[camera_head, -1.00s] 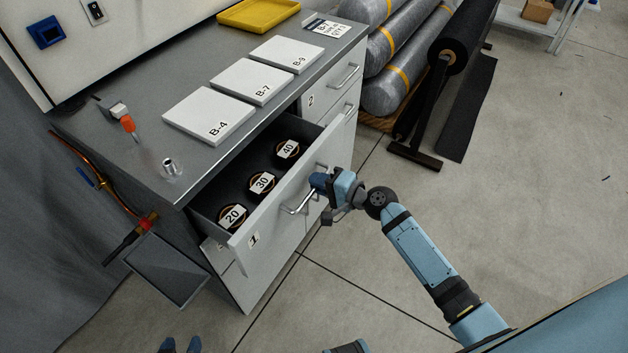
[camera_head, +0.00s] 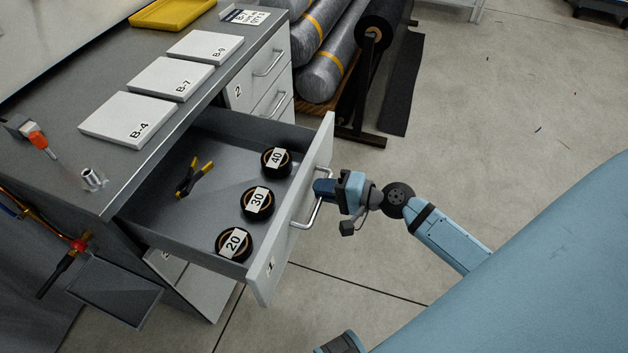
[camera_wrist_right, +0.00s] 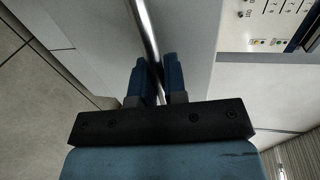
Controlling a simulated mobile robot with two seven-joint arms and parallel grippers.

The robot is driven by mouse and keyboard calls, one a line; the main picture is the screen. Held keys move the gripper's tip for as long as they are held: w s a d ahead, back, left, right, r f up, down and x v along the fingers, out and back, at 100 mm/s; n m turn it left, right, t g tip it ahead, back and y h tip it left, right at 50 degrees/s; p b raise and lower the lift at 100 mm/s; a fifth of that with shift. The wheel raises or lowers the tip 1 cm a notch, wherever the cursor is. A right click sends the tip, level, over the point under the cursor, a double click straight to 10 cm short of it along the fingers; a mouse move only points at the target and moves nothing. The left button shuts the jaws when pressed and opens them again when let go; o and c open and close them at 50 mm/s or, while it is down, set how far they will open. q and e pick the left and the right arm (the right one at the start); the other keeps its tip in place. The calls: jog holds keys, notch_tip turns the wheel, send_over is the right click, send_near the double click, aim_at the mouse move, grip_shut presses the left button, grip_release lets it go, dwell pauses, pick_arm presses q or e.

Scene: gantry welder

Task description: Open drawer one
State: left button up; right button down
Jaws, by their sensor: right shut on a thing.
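Drawer one (camera_head: 288,235), with a white front marked 1, stands pulled well out of the grey cabinet. Its bar handle (camera_head: 316,212) is on the front. My right gripper (camera_head: 322,189) is shut on this handle. In the right wrist view the handle (camera_wrist_right: 147,35) runs between the two blue fingers (camera_wrist_right: 157,82). Inside the drawer lie three black rolls labelled 20 (camera_head: 234,243), 30 (camera_head: 257,202) and 40 (camera_head: 276,161), and yellow-black pliers (camera_head: 194,178). At the bottom of the head view is a blue-and-dark part of mine; my left gripper cannot be made out.
Drawer two (camera_head: 240,92) is closed, right of drawer one. White plates B-4 (camera_head: 128,118), B-7 (camera_head: 170,77) and B-9 (camera_head: 205,47) and a yellow tray (camera_head: 172,13) lie on the worktop. A black roll on a stand (camera_head: 378,35) is behind. The floor (camera_head: 500,110) at right is clear.

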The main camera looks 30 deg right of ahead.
pick_arm(q)
jog(key=shift+d, duration=0.1)
pick_arm(e)
jog(key=c, duration=1.4)
grip_release()
jog(key=shift+o, duration=1)
pick_arm(q)
jog(key=shift+s+a+f, duration=0.1)
jog(key=shift+a, duration=0.1)
pick_arm(e)
jog(key=shift+s, duration=0.1)
pick_arm(q)
jog(key=shift+d+f+b, duration=0.1)
jog(key=shift+f+b, duration=0.45)
jog(key=shift+b, duration=0.6)
pick_arm(e)
jog(key=v, duration=1.3)
jog(key=shift+s+d, duration=0.25)
jog(key=shift+s, duration=0.05)
